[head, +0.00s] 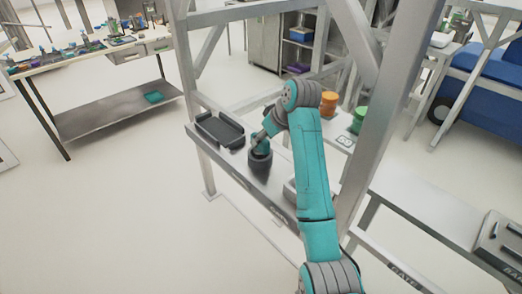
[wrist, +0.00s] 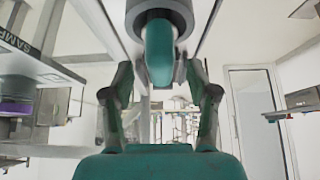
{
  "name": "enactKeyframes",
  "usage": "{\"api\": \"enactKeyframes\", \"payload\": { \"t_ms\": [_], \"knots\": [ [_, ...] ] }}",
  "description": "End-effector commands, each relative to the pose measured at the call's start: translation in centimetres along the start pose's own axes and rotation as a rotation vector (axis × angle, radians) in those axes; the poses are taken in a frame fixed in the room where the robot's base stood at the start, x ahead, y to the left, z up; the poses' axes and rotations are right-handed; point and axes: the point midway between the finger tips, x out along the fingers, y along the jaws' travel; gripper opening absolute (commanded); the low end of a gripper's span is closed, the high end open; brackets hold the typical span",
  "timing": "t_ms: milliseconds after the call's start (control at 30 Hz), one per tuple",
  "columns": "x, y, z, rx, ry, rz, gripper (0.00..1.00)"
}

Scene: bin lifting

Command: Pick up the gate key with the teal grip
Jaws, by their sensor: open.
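In the wrist view my gripper (wrist: 160,75) is open, with one finger on each side and nothing visibly clamped. A teal rounded piece (wrist: 160,52) under a thick grey ring shows at the top centre, in line with the gap between the fingers. I cannot tell for sure whether it is the gate key's grip. The fingers are not distinguishable there, and no gate key can be made out.
A black tray (head: 221,131) lies left of the dark cylinder. Metal posts frame the shelf. An orange container (head: 328,103) and a green one (head: 360,119) stand behind my arm. A cluttered table (head: 75,58) is at the far left. Open floor (head: 110,215) lies left of the shelf.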

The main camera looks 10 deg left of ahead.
Motion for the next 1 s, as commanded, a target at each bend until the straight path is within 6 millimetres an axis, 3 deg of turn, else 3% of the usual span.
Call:
{"api": "enactKeyframes", "payload": {
  "t_ms": [433, 733, 767, 1000],
  "knots": [
    [4.8, 0.1, -0.3, 0.000, 0.000, 0.001, 0.59],
    [5.3, 0.1, -0.3, 0.000, 0.001, 0.001, 0.59],
    [5.3, 0.1, -0.3, 0.000, 0.001, 0.001, 0.56],
    [5.3, 0.1, -0.3, 0.000, 0.001, 0.001, 0.00]
  ]
}}
